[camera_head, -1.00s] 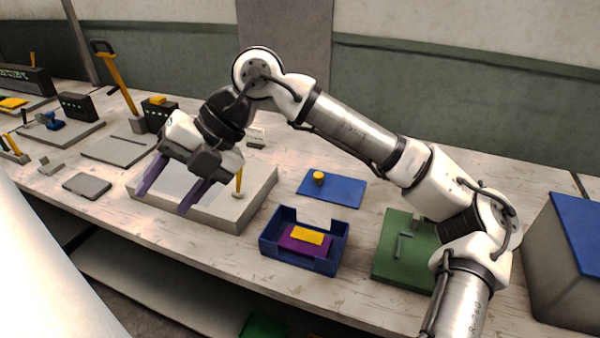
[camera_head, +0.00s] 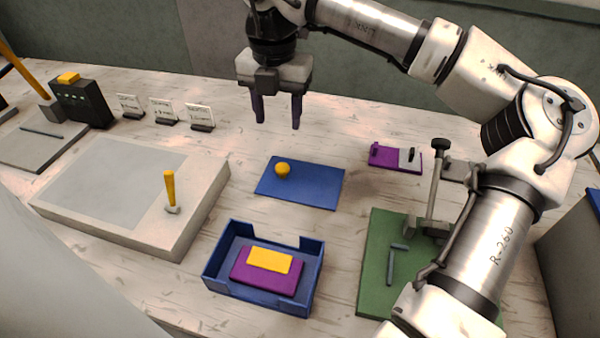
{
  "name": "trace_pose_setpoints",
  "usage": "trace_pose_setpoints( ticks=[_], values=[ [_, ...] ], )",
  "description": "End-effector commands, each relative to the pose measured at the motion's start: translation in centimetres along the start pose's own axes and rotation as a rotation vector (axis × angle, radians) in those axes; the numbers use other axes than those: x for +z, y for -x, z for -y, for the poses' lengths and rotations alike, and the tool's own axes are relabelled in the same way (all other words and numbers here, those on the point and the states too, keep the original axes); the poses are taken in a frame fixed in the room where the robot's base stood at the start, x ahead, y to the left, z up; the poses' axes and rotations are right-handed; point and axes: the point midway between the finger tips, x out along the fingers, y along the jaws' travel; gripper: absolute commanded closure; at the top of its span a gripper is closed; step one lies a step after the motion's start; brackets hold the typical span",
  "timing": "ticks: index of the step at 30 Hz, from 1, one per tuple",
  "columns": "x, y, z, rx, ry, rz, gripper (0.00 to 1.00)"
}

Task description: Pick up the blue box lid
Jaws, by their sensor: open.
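The blue box lid (camera_head: 316,187) lies flat on the workbench, a thin blue plate with a round yellow knob (camera_head: 282,169) near its far left part. The open blue box (camera_head: 218,269) stands in front of it, apart from it. The box holds a purple block (camera_head: 293,284) with a yellow piece (camera_head: 269,260) on top. My gripper (camera_head: 278,124) is open and empty, its two dark purple fingers pointing down. In the picture it is above and behind the lid, apart from the knob.
A grey slab (camera_head: 100,229) with a yellow-handled tool (camera_head: 170,190) stands at left. A green board (camera_head: 376,250) with a metal post is at right, partly behind my arm. A purple and grey piece (camera_head: 390,158) lies behind it. Small label cards (camera_head: 165,110) stand at the back left.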

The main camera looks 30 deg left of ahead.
Motion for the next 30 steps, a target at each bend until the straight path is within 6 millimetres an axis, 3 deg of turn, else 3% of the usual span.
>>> trace_pose_setpoints(
  ticks=[9,17,25,30],
  values=[
    [-0.1,-5.7,-0.1,0.003,0.004,-0.005,0.49],
    [-0.2,-7.5,0.1,0.003,0.004,-0.005,0.49],
    [-0.2,-11.2,0.3,0.004,0.004,-0.005,0.49],
    [-0.1,-11.9,0.3,0.004,0.004,-0.002,0.49]
  ],
)
